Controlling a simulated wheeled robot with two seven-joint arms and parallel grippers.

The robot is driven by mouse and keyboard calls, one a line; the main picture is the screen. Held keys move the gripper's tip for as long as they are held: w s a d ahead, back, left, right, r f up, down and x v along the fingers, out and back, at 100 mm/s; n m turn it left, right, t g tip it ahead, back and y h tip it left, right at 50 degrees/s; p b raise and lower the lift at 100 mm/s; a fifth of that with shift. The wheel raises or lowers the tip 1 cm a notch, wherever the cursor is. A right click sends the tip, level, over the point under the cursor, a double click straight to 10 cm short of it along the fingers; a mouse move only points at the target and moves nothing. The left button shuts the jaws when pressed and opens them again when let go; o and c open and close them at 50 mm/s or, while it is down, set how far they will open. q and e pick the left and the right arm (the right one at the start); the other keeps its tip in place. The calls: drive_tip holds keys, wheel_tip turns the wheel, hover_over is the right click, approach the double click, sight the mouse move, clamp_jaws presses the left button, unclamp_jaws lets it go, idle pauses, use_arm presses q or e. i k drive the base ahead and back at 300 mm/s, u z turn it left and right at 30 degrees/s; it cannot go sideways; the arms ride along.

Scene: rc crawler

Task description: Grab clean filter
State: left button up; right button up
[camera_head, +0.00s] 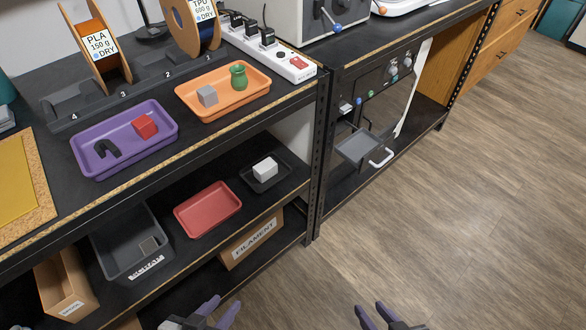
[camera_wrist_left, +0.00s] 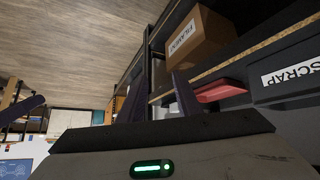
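Nothing in view is labelled as a clean filter. A white block (camera_head: 265,168) sits in a small dark tray (camera_head: 251,184) on the middle shelf; I cannot tell for sure if it is the filter. Those fingers also show in the left wrist view (camera_wrist_left: 158,103). My right gripper (camera_head: 376,316) is open and empty over the floor.
A red tray (camera_head: 209,209) lies empty between the bin and the dark tray. A FILAMENT box (camera_head: 252,239) stands below. The upper shelf holds a purple tray (camera_head: 92,168), an orange tray (camera_head: 248,107) and spools. A grey drawer (camera_head: 357,147) juts from the machine. The floor is clear.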

sight(266, 168)
drive_tip(key=z, duration=1.1)
drive_tip(key=i, duration=0.85)
drive_tip(key=u, duration=2.5)
